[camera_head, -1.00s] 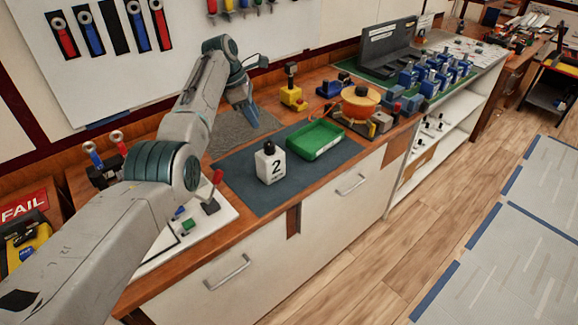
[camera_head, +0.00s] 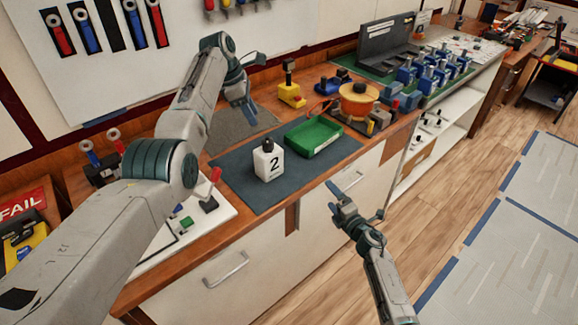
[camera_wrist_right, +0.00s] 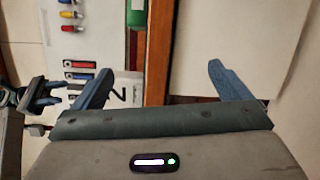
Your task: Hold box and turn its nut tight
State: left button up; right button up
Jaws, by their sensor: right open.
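A white box (camera_head: 268,163) marked "2" stands upright on the dark mat, with a black round nut (camera_head: 268,145) on top. The box also shows behind a finger in the right wrist view (camera_wrist_right: 120,93). My left gripper (camera_head: 252,88) is over the back of the bench, behind and left of the box. Its fingers look spread, with nothing between them. My right gripper (camera_head: 357,197) is in front of the drawers, right of the box and apart from it. Its blue fingers are wide open and empty in the right wrist view (camera_wrist_right: 170,82).
A green tray (camera_head: 314,137) lies right of the box on the dark mat (camera_head: 240,172). An orange round fixture (camera_head: 358,100) and a yellow block (camera_head: 291,95) stand further right and behind. A red-handled lever (camera_head: 213,185) stands on a white panel at the left.

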jog(key=w+a+r+n+g+y, duration=0.1)
jog(key=w+a+r+n+y, duration=0.2)
jog(key=a+r+n, duration=0.55)
jog(key=n+g+h, duration=0.2)
jog(key=n+g, duration=0.2)
jog(key=n, duration=0.6)
send_near(269, 159)
jog(key=w+f, duration=0.3)
jog(key=shift+g, duration=0.3)
jog(key=x, duration=1.1)
jog(key=shift+w+d+r, duration=0.15)
jog(key=shift+d+r, duration=0.05)
